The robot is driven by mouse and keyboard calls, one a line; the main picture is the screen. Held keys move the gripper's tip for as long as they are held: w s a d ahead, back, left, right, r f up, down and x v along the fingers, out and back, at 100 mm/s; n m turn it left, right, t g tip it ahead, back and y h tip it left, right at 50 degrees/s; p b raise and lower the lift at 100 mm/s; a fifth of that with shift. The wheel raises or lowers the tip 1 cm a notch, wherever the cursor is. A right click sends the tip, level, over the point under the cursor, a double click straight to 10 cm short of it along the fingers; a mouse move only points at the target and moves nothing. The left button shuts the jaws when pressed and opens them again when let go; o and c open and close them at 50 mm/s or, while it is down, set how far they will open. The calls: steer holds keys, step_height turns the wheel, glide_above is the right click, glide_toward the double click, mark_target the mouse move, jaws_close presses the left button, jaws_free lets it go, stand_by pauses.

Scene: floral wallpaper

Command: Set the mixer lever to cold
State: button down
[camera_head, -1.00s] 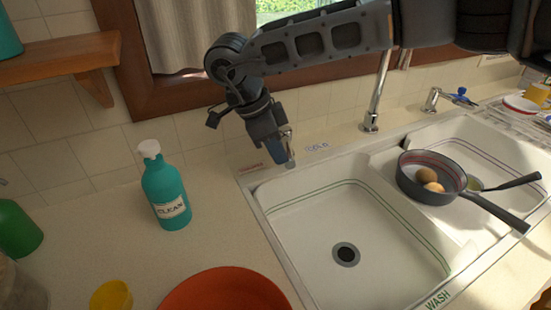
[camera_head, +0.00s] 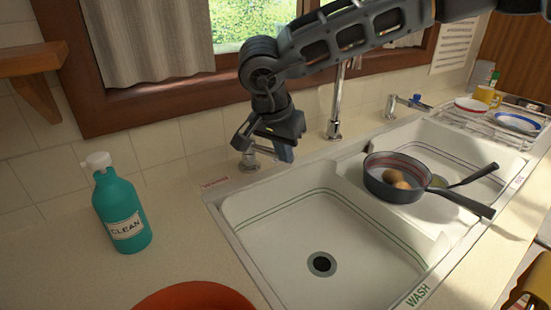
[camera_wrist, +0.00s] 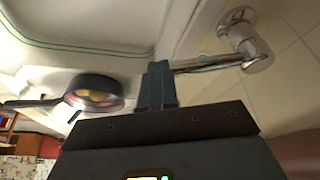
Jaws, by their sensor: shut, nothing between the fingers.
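The chrome spout (camera_head: 336,105) rises right of my gripper. A teal bottle (camera_head: 122,215) and a red-orange bowl (camera_head: 190,296) are on the left counter. The left basin (camera_head: 285,225) is empty.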

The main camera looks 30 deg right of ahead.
steer(key=shift+w+d, duration=0.1)
steer(key=shift+d, duration=0.5)
